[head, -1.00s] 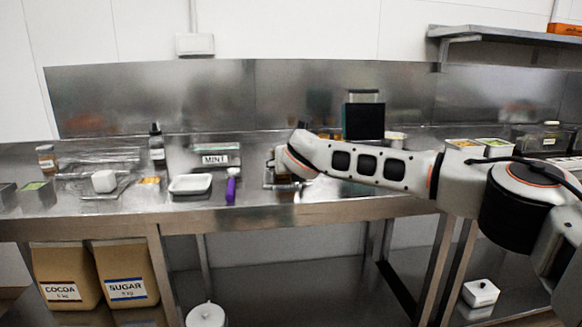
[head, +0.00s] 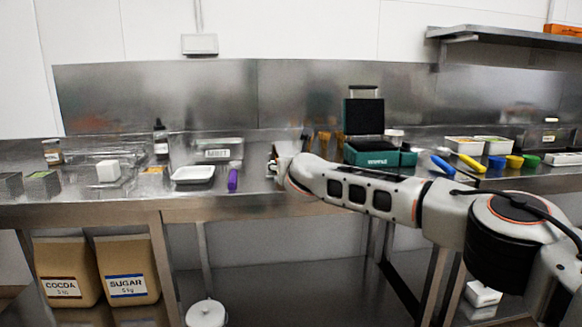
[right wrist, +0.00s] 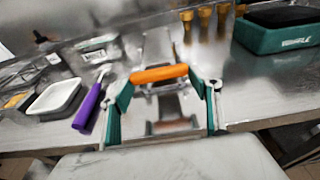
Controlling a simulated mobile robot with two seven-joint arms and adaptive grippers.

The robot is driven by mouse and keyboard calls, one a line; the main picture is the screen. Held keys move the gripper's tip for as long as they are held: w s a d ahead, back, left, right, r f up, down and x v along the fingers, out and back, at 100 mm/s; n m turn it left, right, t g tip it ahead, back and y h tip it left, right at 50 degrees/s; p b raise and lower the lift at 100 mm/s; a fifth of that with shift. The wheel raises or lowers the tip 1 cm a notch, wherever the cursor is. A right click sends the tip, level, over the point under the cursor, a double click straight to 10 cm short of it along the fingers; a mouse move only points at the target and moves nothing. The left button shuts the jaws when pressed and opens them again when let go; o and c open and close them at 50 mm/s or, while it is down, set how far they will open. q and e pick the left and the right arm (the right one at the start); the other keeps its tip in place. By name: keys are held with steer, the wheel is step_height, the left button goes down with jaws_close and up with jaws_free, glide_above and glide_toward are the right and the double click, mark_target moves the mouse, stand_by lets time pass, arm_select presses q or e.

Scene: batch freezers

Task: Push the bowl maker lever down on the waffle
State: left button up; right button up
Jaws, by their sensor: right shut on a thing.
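My right gripper (right wrist: 166,92) has its teal fingers on either side of an orange lever handle (right wrist: 159,74) and is shut on it. The handle lies crosswise between the fingers, and the metal body of the bowl maker (right wrist: 160,45) shows behind it. In the head view my right gripper (head: 277,163) is at the middle of the counter, where my wrist hides most of the bowl maker. I cannot make out a waffle in either view. My left gripper is not in view.
A green waffle iron (head: 372,157) stands open to the right, with several brown cones (right wrist: 205,24) beside it. A purple-handled tool (right wrist: 88,107) and a white tray (right wrist: 55,99) lie left. Bins and colored scoops (head: 470,162) are further right.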

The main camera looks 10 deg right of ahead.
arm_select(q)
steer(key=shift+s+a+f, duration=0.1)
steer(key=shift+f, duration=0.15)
arm_select(e)
step_height(320, 180, down, 3)
steer(key=shift+r, duration=0.1)
steer(key=o, duration=1.4)
steer(key=shift+o, duration=0.9)
steer(key=shift+w, duration=0.15)
steer(key=shift+r, duration=0.55)
steer(key=shift+s+r, duration=0.2)
steer(key=shift+s, duration=0.1)
steer(key=shift+s+a+r, duration=0.1)
steer(key=shift+s+r, duration=0.2)
steer(key=shift+s, duration=0.25)
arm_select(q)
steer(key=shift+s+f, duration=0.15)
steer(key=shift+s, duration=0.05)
arm_select(e)
steer(key=v, duration=1)
steer(key=shift+s+f, duration=0.2)
steer(key=shift+f, duration=0.2)
